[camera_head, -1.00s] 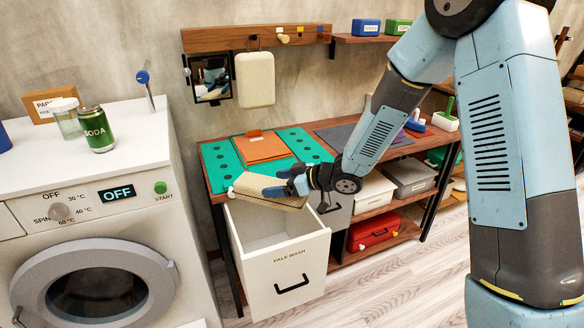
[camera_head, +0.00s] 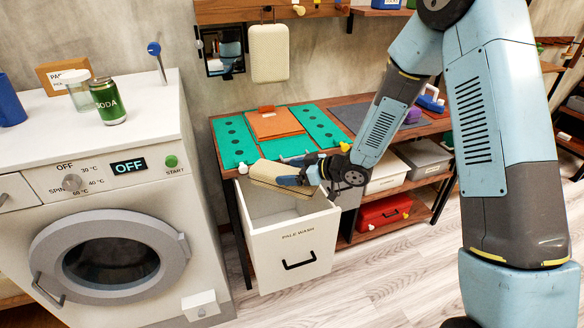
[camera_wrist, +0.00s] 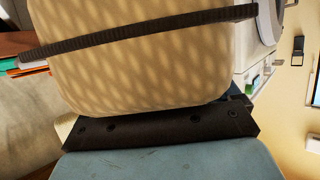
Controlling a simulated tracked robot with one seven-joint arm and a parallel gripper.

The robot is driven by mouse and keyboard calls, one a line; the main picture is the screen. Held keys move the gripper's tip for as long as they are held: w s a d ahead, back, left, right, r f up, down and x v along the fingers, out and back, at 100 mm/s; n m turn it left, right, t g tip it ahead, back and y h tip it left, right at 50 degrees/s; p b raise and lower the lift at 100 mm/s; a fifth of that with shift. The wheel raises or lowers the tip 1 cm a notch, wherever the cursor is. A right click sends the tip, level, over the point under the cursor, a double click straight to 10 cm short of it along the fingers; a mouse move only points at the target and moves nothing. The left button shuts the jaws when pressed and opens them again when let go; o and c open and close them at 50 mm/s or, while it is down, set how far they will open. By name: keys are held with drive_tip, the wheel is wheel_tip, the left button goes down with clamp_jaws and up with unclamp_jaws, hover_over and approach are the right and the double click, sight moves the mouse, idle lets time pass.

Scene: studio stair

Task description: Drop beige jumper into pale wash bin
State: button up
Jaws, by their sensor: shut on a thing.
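The beige jumper (camera_head: 282,178) is a folded, patterned bundle held by my gripper (camera_head: 308,178), which is shut on it. It is tilted above the open top of the pale wash bin (camera_head: 296,252), over the back part of the opening. In the wrist view the jumper (camera_wrist: 140,50) fills most of the picture, with a dark ribbed finger (camera_wrist: 140,32) across it. The bin is a white pulled-out drawer marked PALE WASH with a black handle. The part of its inside that shows is bare; the jumper hides the rest.
A white washing machine (camera_head: 110,190) stands left of the bin, with a green soda can (camera_head: 107,101) on top. The wooden bench behind bears a green mat (camera_head: 233,140) and an orange board (camera_head: 274,124). A red case (camera_head: 383,213) sits on the shelf to the right.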

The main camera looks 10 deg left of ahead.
drive_tip(key=o, duration=1)
drive_tip(key=shift+d, duration=0.1)
drive_tip(key=v, duration=1.3)
drive_tip(key=shift+s+d, duration=0.15)
drive_tip(key=shift+d, duration=0.15)
